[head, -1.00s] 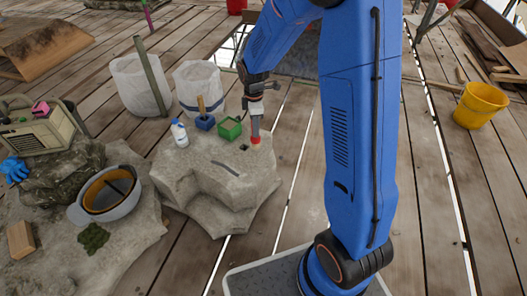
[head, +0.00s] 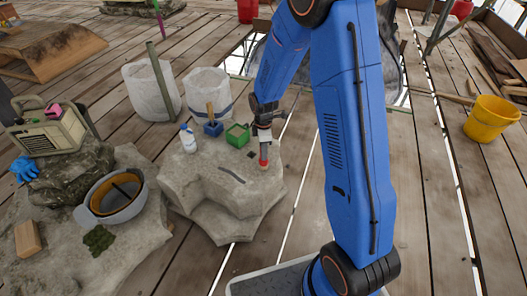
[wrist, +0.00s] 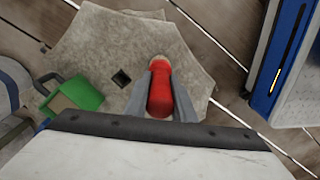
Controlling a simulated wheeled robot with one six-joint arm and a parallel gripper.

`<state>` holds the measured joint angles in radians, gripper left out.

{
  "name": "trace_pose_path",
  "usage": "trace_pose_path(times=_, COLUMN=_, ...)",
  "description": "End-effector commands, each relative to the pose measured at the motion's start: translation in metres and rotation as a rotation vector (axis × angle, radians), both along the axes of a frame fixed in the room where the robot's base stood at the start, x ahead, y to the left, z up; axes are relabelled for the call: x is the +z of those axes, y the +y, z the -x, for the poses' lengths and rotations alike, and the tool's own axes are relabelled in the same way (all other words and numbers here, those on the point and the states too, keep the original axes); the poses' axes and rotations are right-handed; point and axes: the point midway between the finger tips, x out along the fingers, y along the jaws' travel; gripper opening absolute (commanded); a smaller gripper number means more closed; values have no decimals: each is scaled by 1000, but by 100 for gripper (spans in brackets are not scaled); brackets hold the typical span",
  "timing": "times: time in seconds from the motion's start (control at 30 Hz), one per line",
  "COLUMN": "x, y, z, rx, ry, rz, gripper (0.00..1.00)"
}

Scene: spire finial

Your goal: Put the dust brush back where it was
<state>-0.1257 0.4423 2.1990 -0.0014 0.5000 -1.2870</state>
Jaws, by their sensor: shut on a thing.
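My gripper (wrist: 160,95) is shut on a red dust brush (wrist: 160,88) with a pale tip, held pointing down. In the head view the brush (head: 263,158) hangs at the right part of the pale stone block (head: 215,192). I cannot tell whether its tip touches the stone. A dark square hole (wrist: 121,78) in the stone top lies left of the brush in the wrist view. A green box (head: 237,135) and a blue box (head: 212,129) with a wooden handle (head: 210,110) in it stand at the block's back edge.
A white bottle (head: 188,140) stands on the block's left. A grey bowl (head: 117,197), a wood block (head: 27,238) and a radio (head: 50,128) are on the left rocks. White sacks (head: 150,88) stand behind. A yellow bucket (head: 491,118) is far right.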

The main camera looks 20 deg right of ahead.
Motion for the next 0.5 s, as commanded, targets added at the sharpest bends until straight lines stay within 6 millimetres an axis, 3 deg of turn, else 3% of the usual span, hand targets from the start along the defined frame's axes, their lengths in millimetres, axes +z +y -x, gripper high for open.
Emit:
trace_pose_path(times=0.13, x=-3, y=0, z=0, rx=0, ry=0, rz=0, gripper=0)
trace_pose_path(times=0.17, x=-2, y=0, z=0, rx=0, ry=0, rz=0, gripper=28)
trace_pose_path(times=0.23, x=-2, y=0, z=0, rx=0, ry=0, rz=0, gripper=42)
trace_pose_path(times=0.5, x=-2, y=0, z=0, rx=0, ry=0, rz=0, gripper=42)
